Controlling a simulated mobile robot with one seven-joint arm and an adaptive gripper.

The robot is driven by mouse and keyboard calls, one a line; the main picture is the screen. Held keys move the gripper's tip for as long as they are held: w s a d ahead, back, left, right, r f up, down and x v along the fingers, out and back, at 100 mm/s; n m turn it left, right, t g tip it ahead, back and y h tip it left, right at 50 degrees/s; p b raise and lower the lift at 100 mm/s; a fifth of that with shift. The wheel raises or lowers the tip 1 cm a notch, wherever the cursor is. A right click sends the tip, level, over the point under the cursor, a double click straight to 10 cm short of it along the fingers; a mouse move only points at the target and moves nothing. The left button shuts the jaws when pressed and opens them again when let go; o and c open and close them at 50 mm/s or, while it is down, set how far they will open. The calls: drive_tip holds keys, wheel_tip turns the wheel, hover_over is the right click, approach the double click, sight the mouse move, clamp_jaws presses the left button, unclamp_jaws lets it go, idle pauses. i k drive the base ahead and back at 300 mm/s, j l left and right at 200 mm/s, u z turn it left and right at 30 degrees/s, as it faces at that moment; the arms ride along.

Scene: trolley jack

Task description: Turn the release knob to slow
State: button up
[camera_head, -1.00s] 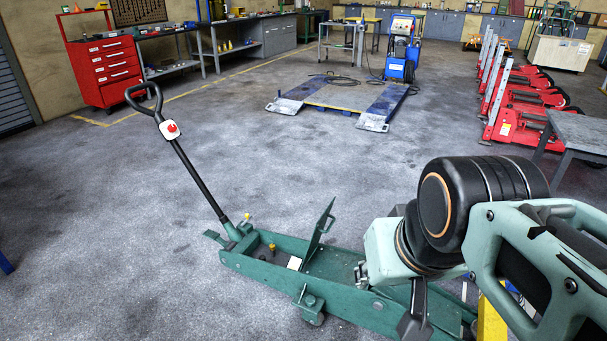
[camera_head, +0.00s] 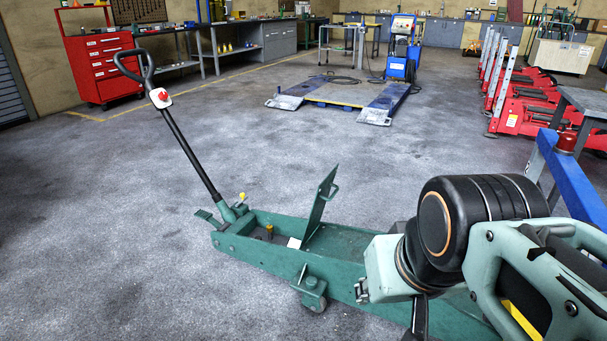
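The green trolley jack (camera_head: 335,277) stands on the floor in front of me, its black handle (camera_head: 190,153) rising to the upper left and ending in a loop grip. A red knob (camera_head: 162,96) sits on a white plate just below the loop; its markings are too small to read. A small yellow-topped part (camera_head: 241,196) stands at the handle's base. My gripper (camera_head: 420,318) shows only in part, as a dark piece below my wrist at the lower right. It is well to the right of the red knob and apart from it. Its fingertips are not clear.
A blue frame (camera_head: 577,185) with a red top part stands close at the right, beside my arm. Red lifting equipment (camera_head: 520,115) lines the right side. A red tool cabinet (camera_head: 103,68) and a low ramp platform (camera_head: 340,97) stand farther back. Floor left of the jack is clear.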

sight(163, 96)
drive_tip(key=i+j+u, duration=0.65)
drive_tip(key=i, duration=0.25)
drive_tip(key=i+u, duration=0.35)
drive_tip(key=i, duration=0.4)
